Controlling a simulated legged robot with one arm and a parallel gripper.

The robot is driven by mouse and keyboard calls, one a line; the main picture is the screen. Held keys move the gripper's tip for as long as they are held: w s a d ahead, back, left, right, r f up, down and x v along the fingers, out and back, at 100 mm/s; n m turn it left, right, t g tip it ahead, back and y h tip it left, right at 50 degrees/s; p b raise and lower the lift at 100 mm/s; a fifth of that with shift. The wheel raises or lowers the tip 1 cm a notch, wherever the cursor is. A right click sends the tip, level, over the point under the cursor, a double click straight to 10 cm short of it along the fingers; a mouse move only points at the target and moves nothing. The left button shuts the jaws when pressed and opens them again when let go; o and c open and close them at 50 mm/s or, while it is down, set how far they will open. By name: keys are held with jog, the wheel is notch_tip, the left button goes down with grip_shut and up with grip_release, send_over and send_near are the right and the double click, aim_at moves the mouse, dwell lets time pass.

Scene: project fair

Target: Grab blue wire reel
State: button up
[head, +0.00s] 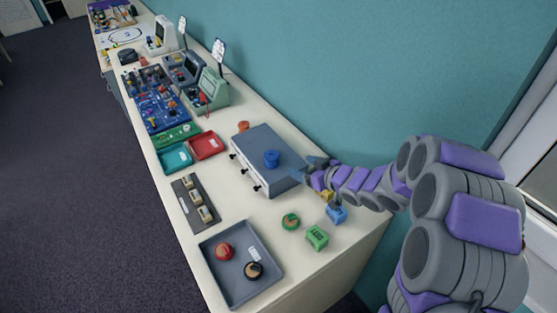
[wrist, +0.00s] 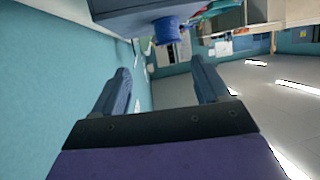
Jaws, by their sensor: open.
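The blue wire reel (head: 272,158) stands on top of a grey-blue drawer box (head: 258,140) on the long table. The reel also shows in the wrist view (wrist: 167,30), at the top, beyond the fingertips and beside the box (wrist: 130,14). My gripper (head: 312,168) is at the right end of the box, to the right of the reel and apart from it. In the wrist view my gripper (wrist: 161,72) has its two fingers spread with nothing between them.
A grey tray (head: 236,295) holds a red reel (head: 224,251) and a black reel (head: 254,270). A green reel (head: 291,221), a green block (head: 317,237) and a blue block (head: 337,215) stand near my arm. The teal wall (head: 330,80) runs close behind the table.

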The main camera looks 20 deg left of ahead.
aim_at(276, 159)
jog(key=x, duration=0.3)
jog(key=s+a+b+x, duration=0.1)
jog(key=x, duration=0.3)
jog(key=s+x, duration=0.1)
jog(key=x, duration=0.3)
jog(key=shift+a+r, duration=0.15)
jog(key=shift+a, duration=0.05)
jog(key=shift+w+b, duration=0.4)
jog(key=shift+d, duration=0.1)
jog(key=shift+w, duration=0.15)
jog(key=b+x, duration=0.1)
jog(key=x, duration=0.5)
jog(key=shift+s+b, duration=0.25)
jog(key=shift+b, duration=0.1)
jog(key=shift+d+r, duration=0.1)
jog(key=shift+d, duration=0.35)
jog(key=shift+c, duration=0.6)
jog(key=shift+a, duration=0.35)
jog(key=c, duration=0.8)
